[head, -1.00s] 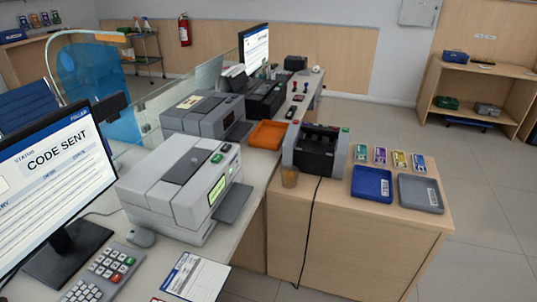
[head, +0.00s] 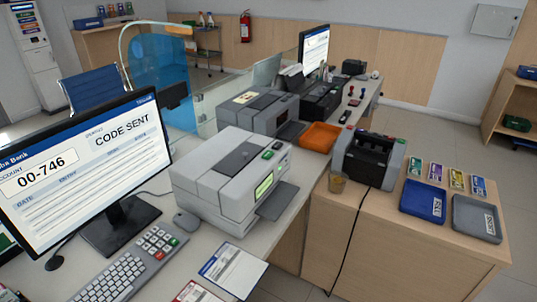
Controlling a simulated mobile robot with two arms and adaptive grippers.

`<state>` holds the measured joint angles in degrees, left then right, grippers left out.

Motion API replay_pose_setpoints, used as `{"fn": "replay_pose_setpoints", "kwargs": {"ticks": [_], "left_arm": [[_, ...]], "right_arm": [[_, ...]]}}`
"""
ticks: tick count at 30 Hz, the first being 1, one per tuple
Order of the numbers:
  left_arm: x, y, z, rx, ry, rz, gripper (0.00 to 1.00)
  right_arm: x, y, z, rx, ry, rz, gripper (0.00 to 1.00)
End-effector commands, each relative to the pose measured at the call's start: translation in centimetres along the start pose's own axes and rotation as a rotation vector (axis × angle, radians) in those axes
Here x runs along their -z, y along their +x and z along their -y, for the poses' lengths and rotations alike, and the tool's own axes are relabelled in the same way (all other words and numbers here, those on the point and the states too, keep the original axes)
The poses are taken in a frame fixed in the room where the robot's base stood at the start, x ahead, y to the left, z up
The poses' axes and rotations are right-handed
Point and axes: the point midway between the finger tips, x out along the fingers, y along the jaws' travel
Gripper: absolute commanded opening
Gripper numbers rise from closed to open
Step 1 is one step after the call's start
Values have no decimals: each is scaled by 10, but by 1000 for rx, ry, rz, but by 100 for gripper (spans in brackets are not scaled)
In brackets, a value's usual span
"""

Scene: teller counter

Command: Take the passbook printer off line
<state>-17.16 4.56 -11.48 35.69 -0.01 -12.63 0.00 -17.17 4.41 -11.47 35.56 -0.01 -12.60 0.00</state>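A large light-grey printer (head: 215,191) stands on the counter in the middle of the head view. It has a lit green screen (head: 264,187) on its front, a green button (head: 278,146) and a darker button on top, and a dark tray (head: 276,202) sticking out at the front. A second, darker grey machine (head: 258,114) stands behind it. I cannot tell from labels which one is the passbook printer. Neither of my grippers is in view.
A monitor (head: 75,165) reading "CODE SENT" and "00-746" stands at left, with a keyboard (head: 112,277), keypad (head: 154,245) and mouse (head: 186,221). A passbook-like booklet (head: 233,269) lies in front. An orange tray (head: 320,137) and a banknote counter (head: 369,158) stand to the right.

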Motion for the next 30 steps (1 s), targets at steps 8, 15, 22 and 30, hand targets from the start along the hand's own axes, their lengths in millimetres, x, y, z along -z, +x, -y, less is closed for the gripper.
{"fn": "replay_pose_setpoints", "kwargs": {"ticks": [8,15,22,30], "left_arm": [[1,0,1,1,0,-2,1],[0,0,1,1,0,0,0],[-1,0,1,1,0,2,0],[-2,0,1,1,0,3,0]], "right_arm": [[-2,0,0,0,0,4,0],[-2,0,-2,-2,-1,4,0],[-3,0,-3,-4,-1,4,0],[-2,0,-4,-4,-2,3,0]]}}
